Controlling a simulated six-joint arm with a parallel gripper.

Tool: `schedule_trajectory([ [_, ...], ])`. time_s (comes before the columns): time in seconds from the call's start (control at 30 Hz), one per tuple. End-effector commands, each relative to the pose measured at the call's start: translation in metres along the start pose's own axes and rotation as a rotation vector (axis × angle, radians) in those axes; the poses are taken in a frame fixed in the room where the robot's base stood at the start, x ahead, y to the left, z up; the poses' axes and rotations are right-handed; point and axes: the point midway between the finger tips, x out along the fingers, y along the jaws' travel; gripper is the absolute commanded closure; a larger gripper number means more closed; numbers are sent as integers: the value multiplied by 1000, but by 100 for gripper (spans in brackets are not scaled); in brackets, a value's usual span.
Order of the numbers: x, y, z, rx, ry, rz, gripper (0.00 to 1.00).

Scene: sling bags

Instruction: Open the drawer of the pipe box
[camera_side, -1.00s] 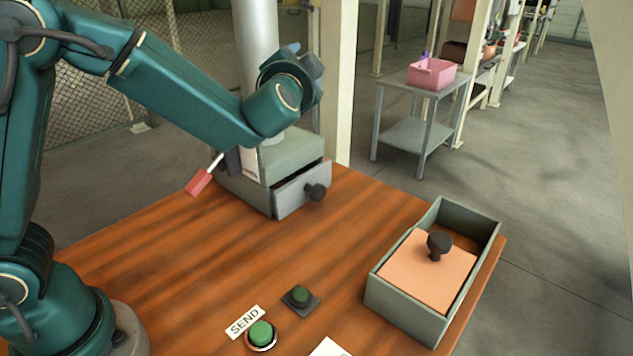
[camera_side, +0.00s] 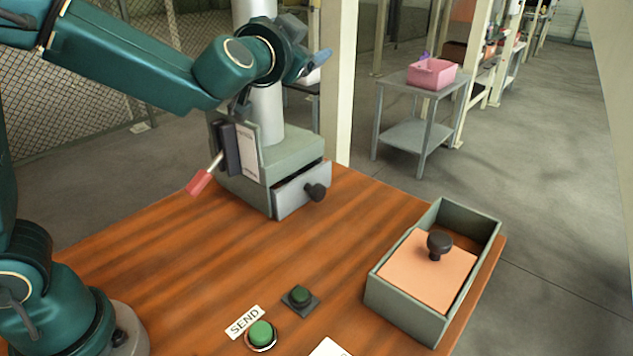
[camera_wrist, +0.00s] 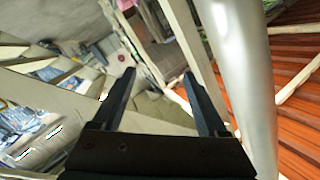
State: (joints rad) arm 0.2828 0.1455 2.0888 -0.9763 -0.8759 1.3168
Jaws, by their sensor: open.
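The pipe box (camera_side: 278,157) is a grey-green box with a tall metal pipe (camera_side: 267,112) rising from it, at the back of the wooden table. Its drawer (camera_side: 296,192) stands partly pulled out toward the front right, with a black knob (camera_side: 316,192) on its face. A lever with a red handle (camera_side: 199,182) sticks out at the box's left. My gripper (camera_side: 322,62) is raised above the box, near the pipe, apart from the drawer and knob. In the wrist view my gripper's two dark fingers (camera_wrist: 157,82) are spread, with nothing between them. The pipe (camera_wrist: 240,70) passes close on their right.
An open tray (camera_side: 403,310) at the table's right holds an orange block (camera_side: 425,272) with a black knob. Green buttons (camera_side: 261,333) and a SEND label (camera_side: 244,321) are at the front. A grey side table (camera_side: 415,133) with a pink bin (camera_side: 432,73) stands behind.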

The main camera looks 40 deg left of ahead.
Motion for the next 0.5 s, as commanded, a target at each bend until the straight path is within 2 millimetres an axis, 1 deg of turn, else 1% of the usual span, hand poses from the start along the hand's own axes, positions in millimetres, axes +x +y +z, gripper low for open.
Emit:
schedule_trajectory([
  [0.13, 0, 10, 5, -274, -20, 37, 24],
  [0.27, 2, 30, 21, -581, -83, 81, 24],
  [0.37, 4, 48, 38, -809, -155, 102, 24],
  [0.5, 4, 76, 67, -1121, -284, 101, 24],
])
